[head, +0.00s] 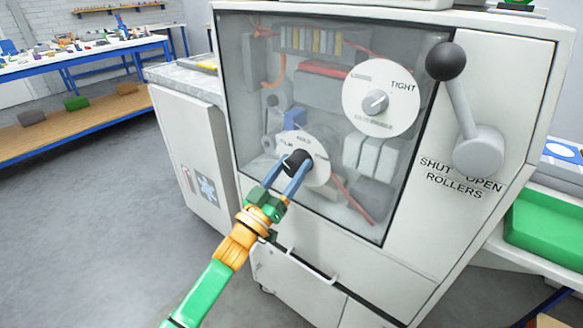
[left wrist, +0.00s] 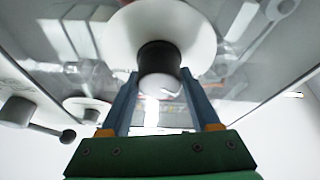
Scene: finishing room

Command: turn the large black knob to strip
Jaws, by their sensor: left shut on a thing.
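The large black knob (head: 297,162) sits at the middle of a white round dial (head: 318,172) low on the machine's clear front panel. The dial has words around its rim, partly hidden and too small to read surely. My left gripper (head: 285,172) reaches up from below and is shut on the black knob, one blue finger on each side. In the left wrist view the black knob (left wrist: 158,62) stands between the finger ends of my left gripper (left wrist: 158,82), in front of the white dial (left wrist: 185,30). My right gripper is not in view.
A second white dial (head: 381,97) with a grey knob and the word TIGHT is up to the right. A lever with a black ball (head: 446,61) sticks out beside the panel, marked SHUT, OPEN and ROLLERS. A drawer handle (head: 310,268) is below. A green tray (head: 545,225) stands at right.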

